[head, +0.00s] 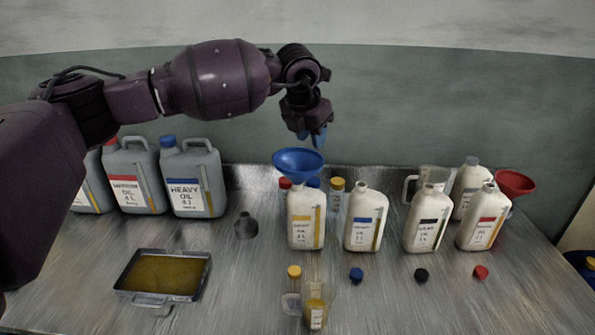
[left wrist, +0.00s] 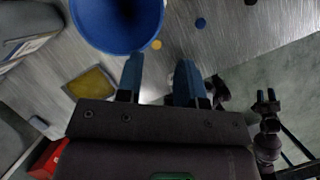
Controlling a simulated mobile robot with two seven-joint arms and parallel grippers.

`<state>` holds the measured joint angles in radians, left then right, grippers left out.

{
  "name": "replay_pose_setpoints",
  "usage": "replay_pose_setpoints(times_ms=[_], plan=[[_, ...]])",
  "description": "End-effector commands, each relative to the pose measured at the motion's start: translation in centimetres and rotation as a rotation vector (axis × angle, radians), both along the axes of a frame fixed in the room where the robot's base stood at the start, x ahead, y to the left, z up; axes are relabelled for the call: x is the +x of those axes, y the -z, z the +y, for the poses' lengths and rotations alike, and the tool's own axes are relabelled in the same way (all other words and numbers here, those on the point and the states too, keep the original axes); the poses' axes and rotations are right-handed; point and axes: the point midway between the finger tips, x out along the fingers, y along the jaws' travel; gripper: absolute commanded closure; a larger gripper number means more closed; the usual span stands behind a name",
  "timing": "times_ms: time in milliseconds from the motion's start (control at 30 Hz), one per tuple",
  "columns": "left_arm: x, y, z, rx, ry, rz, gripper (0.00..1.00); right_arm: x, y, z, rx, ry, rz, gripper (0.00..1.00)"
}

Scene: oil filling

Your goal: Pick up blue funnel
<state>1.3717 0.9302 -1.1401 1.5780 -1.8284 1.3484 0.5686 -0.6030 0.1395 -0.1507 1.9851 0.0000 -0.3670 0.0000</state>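The blue funnel (head: 298,161) sits upright in the mouth of the white jug with the yellow label (head: 305,218). My left gripper (head: 313,137) is just above the funnel's rim, slightly to the right, fingers pointing down. In the left wrist view the funnel (left wrist: 117,22) shows its wide round bowl beyond the left finger. The fingers of my left gripper (left wrist: 160,62) are apart with nothing between them. My right gripper (left wrist: 265,97) shows small at the right of the left wrist view, its fingers apart and empty.
Grey canisters (head: 193,180) stand at the left. A tray of oil (head: 122,281), loose caps (head: 356,274) and a small beaker (head: 291,304) lie in front.

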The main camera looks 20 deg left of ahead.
Motion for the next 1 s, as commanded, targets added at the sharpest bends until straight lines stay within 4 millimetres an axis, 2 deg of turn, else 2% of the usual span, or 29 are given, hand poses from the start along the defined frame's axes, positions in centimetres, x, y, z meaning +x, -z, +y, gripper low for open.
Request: replay_pose_setpoints(times_ms=[167, 333, 567, 833, 1000], plan=[[0.6, 1.6, -0.1, -0.003, -0.003, 0.003, 0.65, 0.1, -0.4, -0.5, -0.012, -0.004, -0.005, 0.57], [1.6, 3.9, -0.3, -0.003, -0.003, 0.003, 0.65, 0.3, -1.0, -0.3, -0.009, -0.007, -0.012, 0.57], [2.3, 5.6, -0.5, -0.004, -0.002, 0.001, 0.65, 0.5, -1.4, -0.1, -0.004, -0.004, -0.016, 0.57], [3.6, 8.9, -0.8, -0.004, -0.001, 0.003, 0.65, 0.5, -2.0, 0.2, 0.003, 0.0, -0.015, 0.57], [4.0, 9.8, -0.8, -0.004, -0.002, 0.0, 0.65, 0.4, -2.0, 0.1, 0.002, 0.0, -0.011, 0.57]])
